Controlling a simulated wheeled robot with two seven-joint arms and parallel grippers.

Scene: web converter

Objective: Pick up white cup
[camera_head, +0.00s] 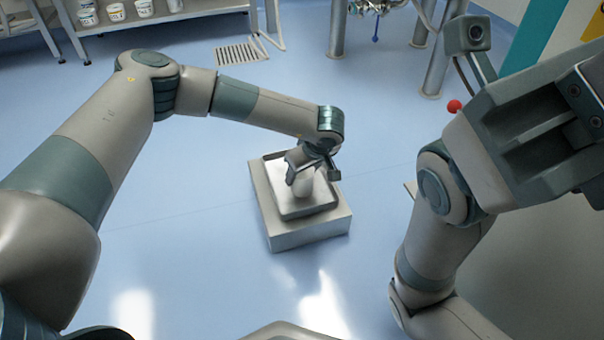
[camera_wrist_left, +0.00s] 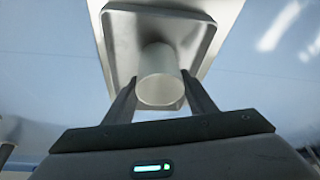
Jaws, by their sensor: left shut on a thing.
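The white cup (camera_head: 303,187) is over a shallow metal tray on a low metal block in the head view. My left gripper (camera_head: 304,178) is above the tray with its fingers at the cup. In the left wrist view the cup (camera_wrist_left: 159,78) sits between the two fingertips of my left gripper (camera_wrist_left: 159,95), which is shut on it. I cannot tell whether the cup touches the tray. My right arm is raised at the right of the head view; its gripper (camera_head: 545,125) shows large and close, and its fingertips are not clear.
The metal tray (camera_head: 281,202) lies on the metal block (camera_head: 310,236), with clear blue floor around it. A shelf (camera_head: 165,17) with several white tubs stands at the back left. Metal legs (camera_head: 337,30) of equipment stand at the back. A floor drain grate (camera_head: 240,53) lies behind.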

